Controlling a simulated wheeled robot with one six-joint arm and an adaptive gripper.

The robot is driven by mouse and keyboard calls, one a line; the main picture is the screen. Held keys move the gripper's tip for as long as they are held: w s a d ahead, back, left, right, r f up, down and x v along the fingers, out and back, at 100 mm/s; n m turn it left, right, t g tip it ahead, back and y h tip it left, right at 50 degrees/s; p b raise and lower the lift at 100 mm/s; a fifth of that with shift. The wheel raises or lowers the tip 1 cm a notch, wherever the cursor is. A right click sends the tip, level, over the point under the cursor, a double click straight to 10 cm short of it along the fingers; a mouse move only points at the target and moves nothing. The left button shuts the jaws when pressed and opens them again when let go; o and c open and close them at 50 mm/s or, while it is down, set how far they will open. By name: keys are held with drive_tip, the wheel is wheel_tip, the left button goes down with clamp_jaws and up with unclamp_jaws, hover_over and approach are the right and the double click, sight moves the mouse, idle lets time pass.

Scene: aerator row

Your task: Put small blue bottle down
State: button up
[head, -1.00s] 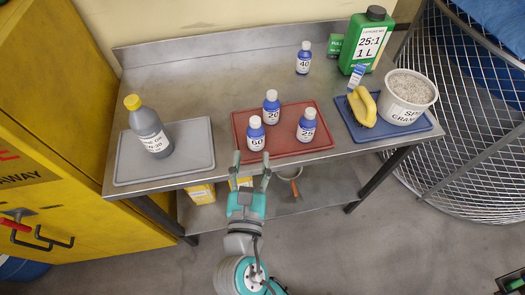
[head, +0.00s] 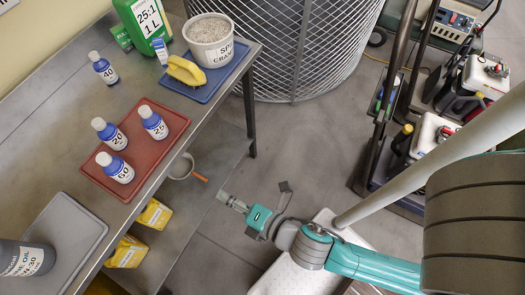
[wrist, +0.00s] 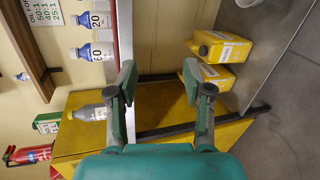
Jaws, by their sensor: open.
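Three small blue bottles with white caps stand upright on the red tray (head: 180,122): the one marked 60 (head: 116,168), the one marked 20 (head: 110,134) and the one marked 25 (head: 154,123). Another blue bottle, marked 40 (head: 103,68), stands on the bare metal top behind the tray. My gripper (head: 224,198) is off the table's front edge, apart from every bottle. In the wrist view my gripper (wrist: 159,80) is open with nothing between its fingers. The 60 bottle (wrist: 95,54) and the 20 bottle (wrist: 92,20) show sideways there.
A blue tray (head: 208,92) holds a yellow sponge-like object (head: 185,71) and a white bucket (head: 209,44). A green jug (head: 142,22) stands behind. A grey tray (head: 68,228) and grey bottle (head: 22,259) are at left. Yellow containers (head: 154,214) sit on the lower shelf.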

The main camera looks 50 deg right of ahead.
drive_tip(key=s+d+r+m+h, duration=0.1)
drive_tip(key=s+d+m, duration=0.3)
drive_tip(key=s+m, duration=0.4)
drive_tip(key=s+d+r+m+h, duration=0.2)
drive_tip(key=s+d+m, duration=0.2)
drive_tip(key=s+m, duration=0.5)
drive_tip(key=m, duration=0.5)
drive_tip(key=shift+d+r, duration=0.3)
drive_tip(key=shift+d, duration=0.1)
drive_tip(key=shift+s, duration=0.1)
drive_tip(key=shift+c, duration=0.3)
